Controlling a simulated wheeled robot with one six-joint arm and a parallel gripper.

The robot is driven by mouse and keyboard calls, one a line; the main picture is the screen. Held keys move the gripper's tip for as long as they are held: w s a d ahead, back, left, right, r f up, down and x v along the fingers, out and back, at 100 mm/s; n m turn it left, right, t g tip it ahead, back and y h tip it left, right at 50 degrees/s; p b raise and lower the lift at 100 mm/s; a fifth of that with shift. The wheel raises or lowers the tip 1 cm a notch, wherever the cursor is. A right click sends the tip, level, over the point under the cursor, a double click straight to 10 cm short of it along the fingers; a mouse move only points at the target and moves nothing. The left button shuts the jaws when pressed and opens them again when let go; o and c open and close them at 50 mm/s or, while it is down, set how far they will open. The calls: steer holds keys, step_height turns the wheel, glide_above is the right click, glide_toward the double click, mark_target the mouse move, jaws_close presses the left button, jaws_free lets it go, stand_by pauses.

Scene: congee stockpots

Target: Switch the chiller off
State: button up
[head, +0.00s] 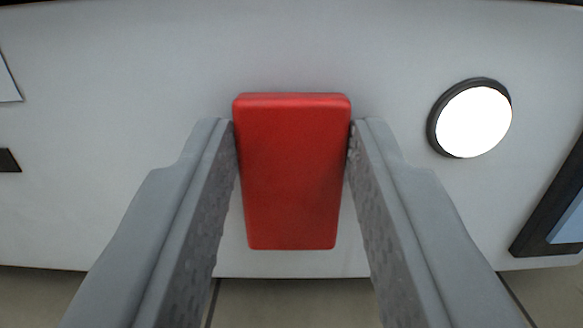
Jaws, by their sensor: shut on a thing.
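A red rectangular handle (293,175) stands out from a light grey panel (130,90), in the middle of the head view. Its long side runs up and down in the picture. My gripper (292,135) is shut on the red handle, with one finger against its left side and one against its right side. The handle hides the panel behind it, so its mount cannot be seen.
A round white lamp (473,121) with a dark rim, lit bright, sits on the panel to the right. A dark-framed blue screen (568,222) is at the right edge. A small dark piece (8,160) is at the left edge. Tiled floor (285,303) shows below.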

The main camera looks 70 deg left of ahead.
steer(key=o, duration=1)
steer(key=shift+r, duration=0.1)
